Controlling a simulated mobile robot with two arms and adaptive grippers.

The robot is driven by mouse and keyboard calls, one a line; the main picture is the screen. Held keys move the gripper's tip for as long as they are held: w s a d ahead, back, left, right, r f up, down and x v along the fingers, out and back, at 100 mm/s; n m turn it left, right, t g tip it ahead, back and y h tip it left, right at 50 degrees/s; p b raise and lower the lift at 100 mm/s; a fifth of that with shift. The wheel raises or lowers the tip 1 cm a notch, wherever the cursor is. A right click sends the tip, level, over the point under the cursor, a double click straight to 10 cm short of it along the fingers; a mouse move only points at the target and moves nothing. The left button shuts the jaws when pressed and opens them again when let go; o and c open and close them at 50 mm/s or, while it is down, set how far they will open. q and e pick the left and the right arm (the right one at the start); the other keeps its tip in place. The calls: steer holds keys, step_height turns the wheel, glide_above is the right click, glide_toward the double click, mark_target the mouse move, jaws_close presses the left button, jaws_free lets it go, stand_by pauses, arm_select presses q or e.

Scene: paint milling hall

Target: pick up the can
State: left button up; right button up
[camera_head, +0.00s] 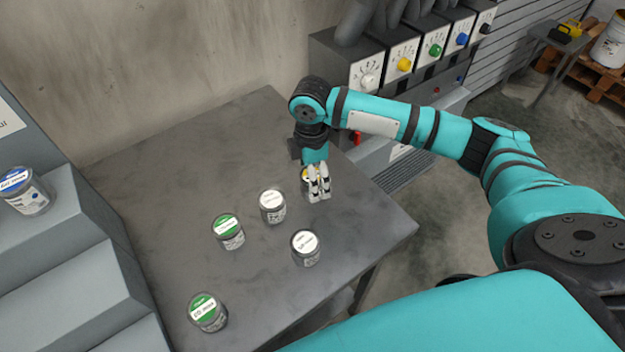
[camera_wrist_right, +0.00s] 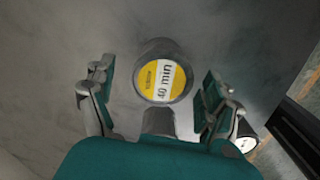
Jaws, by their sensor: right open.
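A can with a yellow and white lid reading "40 min" (camera_wrist_right: 160,82) stands upright on the grey table. In the head view, this can (camera_head: 305,176) is mostly hidden behind my right gripper (camera_head: 318,190). My right gripper is open above the can, and in the right wrist view its fingers (camera_wrist_right: 158,98) lie left and right of the lid with gaps on both sides. No contact with the can is visible. My left gripper is not in view.
On the table (camera_head: 180,165) stand white-lidded cans (camera_head: 272,206) (camera_head: 305,248) and green-lidded cans (camera_head: 228,231) (camera_head: 207,312). A blue-lidded can (camera_head: 24,191) is on the grey steps (camera_head: 75,235) at left. Machines with coloured knobs (camera_head: 400,65) stand behind. The table's far left is clear.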

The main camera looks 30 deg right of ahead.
steer(key=shift+s+d+f, duration=0.1)
steer(key=shift+d+f, duration=0.1)
steer(key=shift+f, duration=1.35)
steer(key=shift+c, duration=0.4)
steer(key=c, duration=1.3)
